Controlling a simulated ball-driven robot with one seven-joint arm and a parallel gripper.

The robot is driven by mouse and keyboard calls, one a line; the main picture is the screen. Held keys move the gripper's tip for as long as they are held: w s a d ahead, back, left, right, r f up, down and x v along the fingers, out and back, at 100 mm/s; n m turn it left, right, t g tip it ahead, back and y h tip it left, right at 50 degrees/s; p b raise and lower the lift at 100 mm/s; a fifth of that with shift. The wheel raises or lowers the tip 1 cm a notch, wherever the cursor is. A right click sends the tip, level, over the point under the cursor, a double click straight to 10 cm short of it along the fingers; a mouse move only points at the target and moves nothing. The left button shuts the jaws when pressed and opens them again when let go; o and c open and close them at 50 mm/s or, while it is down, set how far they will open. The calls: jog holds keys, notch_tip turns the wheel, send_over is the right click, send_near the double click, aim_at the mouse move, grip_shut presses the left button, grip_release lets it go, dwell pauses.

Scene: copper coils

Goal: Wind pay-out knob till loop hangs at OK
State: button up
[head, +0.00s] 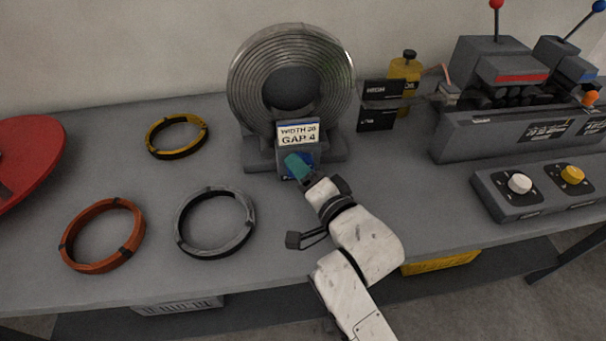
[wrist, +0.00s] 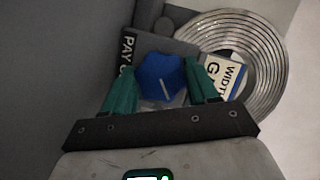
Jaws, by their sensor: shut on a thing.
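The blue pay-out knob (wrist: 160,79) has a pale pointer line and sits between the two green fingers of my gripper (wrist: 163,72) in the wrist view. The fingers are shut on it from both sides. In the head view my gripper (head: 297,166) is at the front of the coil stand (head: 258,153), mostly covering the knob. The large strip coil (head: 245,75) stands upright above, over a "WIDTH, GAP 4" label (head: 298,133). To its right are black gauge plates (head: 382,90), the upper one reading "HIGH". I cannot make out the strip loop or an OK mark clearly.
Yellow (head: 160,127), orange (head: 75,258) and grey (head: 190,240) rings lie on the bench to the left. A yellow container (head: 406,70) stands behind the plates. A grey machine (head: 500,75) and a box with white and yellow knobs (head: 510,208) stand at right.

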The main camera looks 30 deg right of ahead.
dwell(0.3)
jog(key=o, duration=1.1)
jog(key=shift+c, duration=0.2)
jog(key=shift+s, duration=0.1)
jog(key=s, duration=0.3)
jog(key=s+r, duration=0.1)
jog(key=s, duration=0.6)
jog(key=shift+s+d+r, duration=0.25)
jog(key=shift+d+r, duration=0.05)
